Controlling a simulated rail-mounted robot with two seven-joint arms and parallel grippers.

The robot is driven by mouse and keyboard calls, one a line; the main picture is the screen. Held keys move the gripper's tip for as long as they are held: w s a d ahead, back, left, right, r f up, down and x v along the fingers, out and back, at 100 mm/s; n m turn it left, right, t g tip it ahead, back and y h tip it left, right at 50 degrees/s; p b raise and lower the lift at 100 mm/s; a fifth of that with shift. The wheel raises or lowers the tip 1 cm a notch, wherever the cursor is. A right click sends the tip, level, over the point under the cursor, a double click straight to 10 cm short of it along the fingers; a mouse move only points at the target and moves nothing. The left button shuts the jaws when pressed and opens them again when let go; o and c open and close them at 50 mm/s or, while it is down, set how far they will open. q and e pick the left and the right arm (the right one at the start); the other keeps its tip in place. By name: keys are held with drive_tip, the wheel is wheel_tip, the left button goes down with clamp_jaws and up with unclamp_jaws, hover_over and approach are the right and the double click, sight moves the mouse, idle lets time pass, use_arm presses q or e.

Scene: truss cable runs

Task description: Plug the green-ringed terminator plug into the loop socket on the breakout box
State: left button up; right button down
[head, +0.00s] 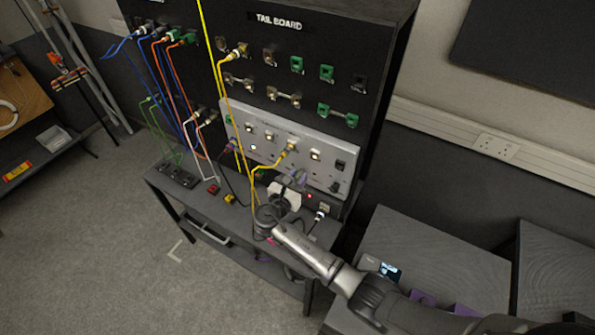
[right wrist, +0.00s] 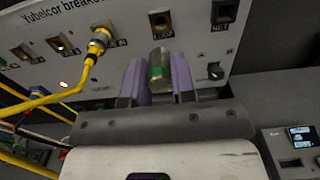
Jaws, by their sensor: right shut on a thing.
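The terminator plug (right wrist: 159,69) is a short metal cylinder with a green ring. My right gripper (right wrist: 160,78) is shut on it, with a purple finger on each side. In the head view my right gripper (head: 294,180) is in front of the lower right part of the grey breakout box (head: 262,146). In the right wrist view the plug's end shows just below a socket (right wrist: 160,22) in the box's upper row and looks apart from it. My left gripper is not in view.
A yellow cable's plug (right wrist: 98,42) fills the socket to the left. The black tail board (head: 282,20) stands above. Yellow cable hangs beside my gripper, over the grey bench (head: 182,196).

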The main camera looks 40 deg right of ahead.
drive_tip(key=shift+d, duration=0.2)
drive_tip(key=shift+w+d, duration=0.1)
drive_tip(key=shift+d, duration=0.05)
drive_tip(key=shift+w+d+f+b, duration=0.1)
drive_tip(key=shift+w+d+b, duration=0.1)
drive_tip(key=shift+d+b, duration=0.25)
drive_tip(key=shift+b+x, duration=1)
drive_tip(key=shift+x, duration=1.1)
drive_tip(key=shift+p, duration=0.35)
